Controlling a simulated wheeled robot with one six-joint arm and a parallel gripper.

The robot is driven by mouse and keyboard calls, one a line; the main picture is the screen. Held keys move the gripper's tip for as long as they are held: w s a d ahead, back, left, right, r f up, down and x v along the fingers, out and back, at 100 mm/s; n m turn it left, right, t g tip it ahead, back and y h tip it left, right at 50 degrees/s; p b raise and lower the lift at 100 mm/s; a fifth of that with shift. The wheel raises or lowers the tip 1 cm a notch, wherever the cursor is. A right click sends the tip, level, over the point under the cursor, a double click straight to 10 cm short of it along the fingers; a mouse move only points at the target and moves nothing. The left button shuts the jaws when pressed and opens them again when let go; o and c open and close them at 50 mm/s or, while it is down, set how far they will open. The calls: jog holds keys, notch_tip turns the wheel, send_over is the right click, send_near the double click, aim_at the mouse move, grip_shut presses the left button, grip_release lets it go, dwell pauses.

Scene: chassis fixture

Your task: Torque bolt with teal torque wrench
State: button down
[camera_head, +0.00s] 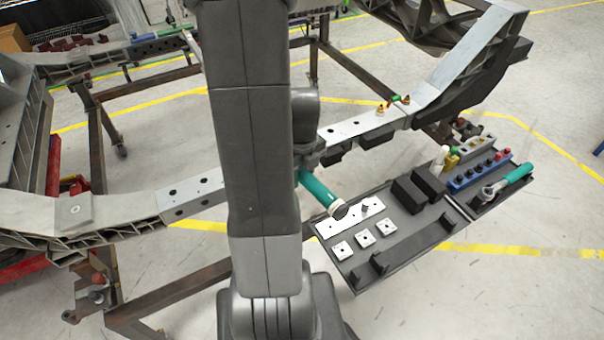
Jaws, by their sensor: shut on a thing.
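My gripper (308,160) is mostly hidden behind my own arm, at the middle of the view. The tool's other end is hidden. Another teal-handled wrench (515,174) with a metal ratchet head lies at the right end of the tray. Brass-coloured bolts (380,107) stand on the chassis beam (350,130), with a small green piece beside them. I cannot tell which bolt the task means.
The dark tray (425,232) holds a white plate (350,217), several small white squares, black blocks (419,187) and a blue socket holder (475,172). The chassis rests on a brown steel frame (180,290). Open floor lies to the right.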

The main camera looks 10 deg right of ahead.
jog(key=shift+r, duration=0.45)
jog(key=shift+r+p, duration=2.2)
jog(key=shift+r, duration=0.15)
